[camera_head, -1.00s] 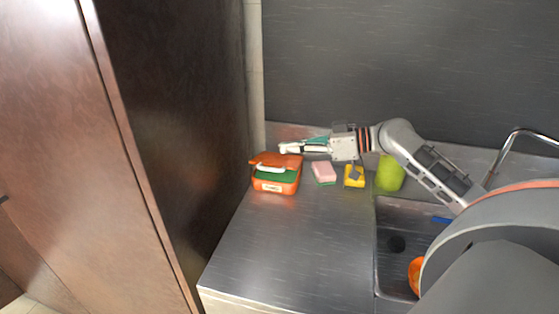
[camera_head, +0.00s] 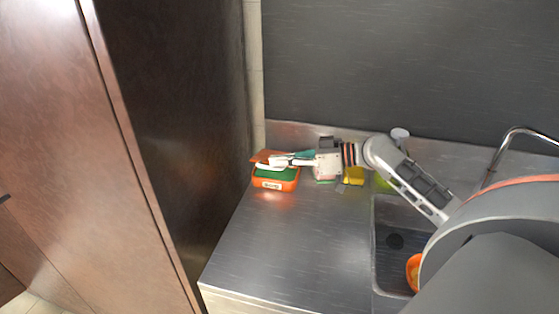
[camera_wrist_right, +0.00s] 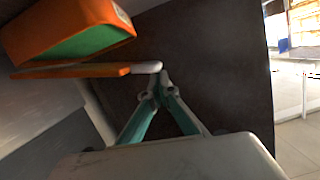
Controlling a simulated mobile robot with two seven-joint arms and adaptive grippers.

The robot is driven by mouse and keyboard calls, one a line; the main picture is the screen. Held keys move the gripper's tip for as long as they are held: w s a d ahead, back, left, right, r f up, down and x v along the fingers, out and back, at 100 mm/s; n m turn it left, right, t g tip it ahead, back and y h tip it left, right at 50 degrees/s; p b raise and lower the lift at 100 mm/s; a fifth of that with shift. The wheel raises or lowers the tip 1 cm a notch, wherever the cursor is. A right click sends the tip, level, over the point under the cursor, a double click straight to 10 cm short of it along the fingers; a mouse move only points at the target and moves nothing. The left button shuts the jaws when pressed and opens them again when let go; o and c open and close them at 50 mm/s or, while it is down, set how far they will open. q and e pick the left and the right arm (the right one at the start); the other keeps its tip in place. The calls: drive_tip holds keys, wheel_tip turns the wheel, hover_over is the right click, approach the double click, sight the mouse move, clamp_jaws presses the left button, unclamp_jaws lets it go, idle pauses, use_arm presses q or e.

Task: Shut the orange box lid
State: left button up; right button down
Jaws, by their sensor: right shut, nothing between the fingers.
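The orange box (camera_head: 275,184) sits on the steel counter near the tall dark panel, with green inside it. Its orange lid (camera_head: 262,155) stands partly open at the box's back, with a pale bar at its edge. In the wrist view the box (camera_wrist_right: 50,30) is at upper left and the lid (camera_wrist_right: 70,71) shows edge-on, apart from the box. My right gripper (camera_head: 272,162) is shut and empty, its fingertips at the lid; in the wrist view the fingertips (camera_wrist_right: 158,82) are beside the lid's pale end. I cannot tell whether they touch. My left gripper is out of view.
A yellow item (camera_head: 354,177) and a mostly hidden green container (camera_head: 382,182) are behind my right arm. The sink (camera_head: 393,262) with an orange item (camera_head: 413,271) is at right. The counter (camera_head: 290,245) in front is clear.

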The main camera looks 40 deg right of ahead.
drive_tip(key=shift+s+a+f+n+b, duration=0.15)
drive_tip(key=shift+f+b, duration=0.45)
drive_tip(key=shift+b, duration=0.05)
drive_tip(key=shift+s+a+f+n+b, duration=0.15)
drive_tip(key=shift+a+f+n+b, duration=0.05)
drive_tip(key=shift+f+b, duration=0.5)
drive_tip(key=shift+s+a+f+n+b, duration=0.15)
drive_tip(key=shift+f+b, duration=0.4)
drive_tip(key=shift+b, duration=0.1)
drive_tip(key=shift+a+f, duration=0.1)
drive_tip(key=shift+f, duration=0.2)
drive_tip(key=shift+r, duration=0.2)
